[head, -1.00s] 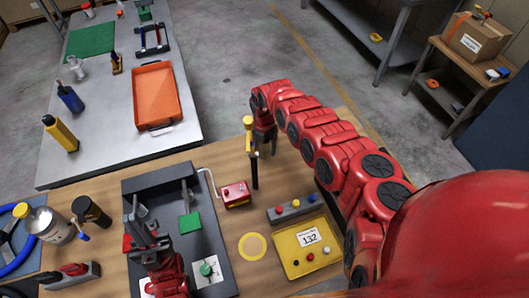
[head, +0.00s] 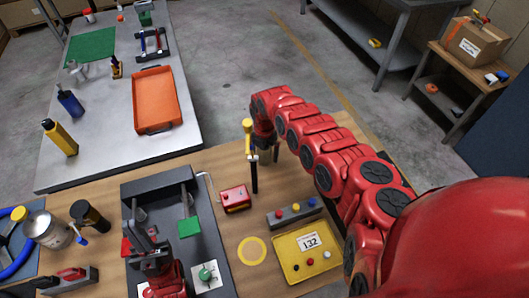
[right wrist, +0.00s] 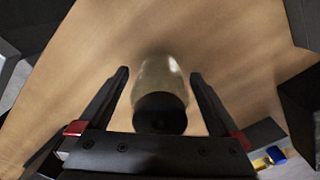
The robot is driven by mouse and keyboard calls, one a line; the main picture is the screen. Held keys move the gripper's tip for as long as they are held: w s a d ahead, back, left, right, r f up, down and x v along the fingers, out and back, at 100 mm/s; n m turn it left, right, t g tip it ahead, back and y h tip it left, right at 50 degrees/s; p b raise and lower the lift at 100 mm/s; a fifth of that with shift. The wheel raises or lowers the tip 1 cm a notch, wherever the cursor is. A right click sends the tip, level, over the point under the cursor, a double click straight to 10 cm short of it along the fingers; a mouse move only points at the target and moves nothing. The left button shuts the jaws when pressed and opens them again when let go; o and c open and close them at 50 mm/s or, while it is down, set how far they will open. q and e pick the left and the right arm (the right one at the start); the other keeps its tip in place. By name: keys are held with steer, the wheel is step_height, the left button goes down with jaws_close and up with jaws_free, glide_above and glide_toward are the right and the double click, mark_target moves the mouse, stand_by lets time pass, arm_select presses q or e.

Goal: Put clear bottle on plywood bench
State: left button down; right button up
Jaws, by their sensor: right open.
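A clear bottle (right wrist: 163,75) with a dark cap shows in the right wrist view, between the two fingers of my right gripper (right wrist: 162,85). The fingers are apart, with a gap on each side of it, over a brown wooden surface. In the head view my right gripper (head: 266,152) is low over the plywood bench (head: 240,150), and I cannot make the bottle out there. My left gripper (head: 140,228) is over the dark grey tray at the lower left. Its fingers are too unclear to tell whether they are open.
A yellow-topped upright tool (head: 248,150) stands close left of my right gripper. A red box (head: 235,198), a button strip (head: 295,213) and a yellow tray (head: 288,265) are on the bench. A metal table (head: 105,130) with an orange tray (head: 156,98) is beyond.

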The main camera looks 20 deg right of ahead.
step_height(320, 180, up, 11)
steer(key=p, duration=0.6)
steer(key=shift+f, duration=0.15)
steer(key=shift+r+p, duration=0.35)
steer(key=shift+r, duration=0.2)
